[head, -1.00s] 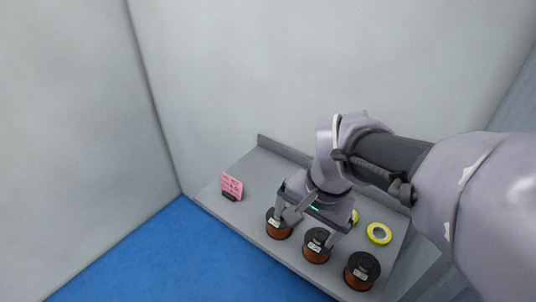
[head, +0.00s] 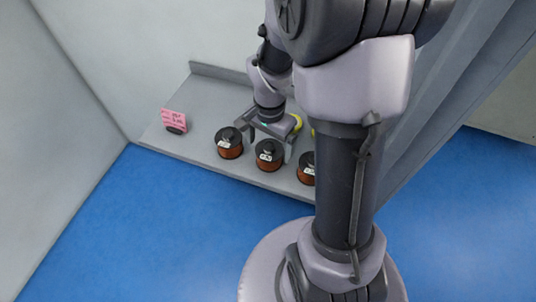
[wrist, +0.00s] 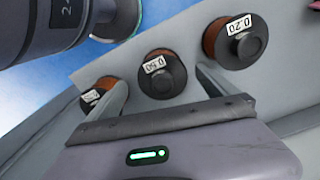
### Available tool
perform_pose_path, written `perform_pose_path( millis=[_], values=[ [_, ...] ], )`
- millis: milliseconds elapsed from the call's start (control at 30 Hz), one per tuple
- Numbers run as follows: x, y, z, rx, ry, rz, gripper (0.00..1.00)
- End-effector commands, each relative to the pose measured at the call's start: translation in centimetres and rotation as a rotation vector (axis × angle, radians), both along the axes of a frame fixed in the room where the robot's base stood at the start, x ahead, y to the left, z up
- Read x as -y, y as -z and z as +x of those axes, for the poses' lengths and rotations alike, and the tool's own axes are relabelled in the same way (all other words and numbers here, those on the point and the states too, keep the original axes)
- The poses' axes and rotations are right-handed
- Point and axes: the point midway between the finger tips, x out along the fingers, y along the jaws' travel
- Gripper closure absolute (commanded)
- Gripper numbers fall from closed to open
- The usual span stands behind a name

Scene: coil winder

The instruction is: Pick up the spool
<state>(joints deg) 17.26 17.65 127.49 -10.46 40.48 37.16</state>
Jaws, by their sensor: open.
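Three spools of copper-coloured wire with black flanges and white labels stand in a row on the grey shelf. In the head view they are the left spool (head: 230,143), the middle spool (head: 269,155) and the right spool (head: 307,168), partly hidden by my arm. In the wrist view the middle spool (wrist: 161,74) reads "0.50" and another spool (wrist: 236,43) reads "0.20"; the third spool (wrist: 97,92) has an unreadable label. My gripper (head: 270,140) is open and empty. Its fingers point toward the middle spool, one to each side in the wrist view; contact cannot be told.
A pink note card (head: 174,120) in a dark holder stands at the shelf's left end. Yellow tape rolls (head: 296,122) lie behind the spools, partly hidden. The grey shelf (head: 204,96) has a raised back edge and walls behind. Blue floor (head: 130,220) lies open in front.

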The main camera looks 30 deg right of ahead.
Motion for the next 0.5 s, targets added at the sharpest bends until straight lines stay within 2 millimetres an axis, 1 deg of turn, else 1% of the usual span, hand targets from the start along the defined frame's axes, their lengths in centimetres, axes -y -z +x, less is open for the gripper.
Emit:
perform_pose_path(
  millis=[200, 233, 300, 433, 467, 500],
  values=[
    [0.2, 4.4, 0.4, -0.002, 0.001, 0.001, 0.02],
    [0.2, 4.8, 0.4, -0.001, 0.001, 0.000, 0.02],
    [0.2, 5.0, 0.4, -0.001, 0.001, 0.000, 0.02],
    [0.2, 4.7, 0.4, 0.000, 0.000, 0.000, 0.02],
    [0.2, 4.7, 0.4, 0.000, 0.000, 0.000, 0.06],
    [0.2, 4.7, 0.4, 0.000, 0.000, 0.000, 0.14]
  ],
)
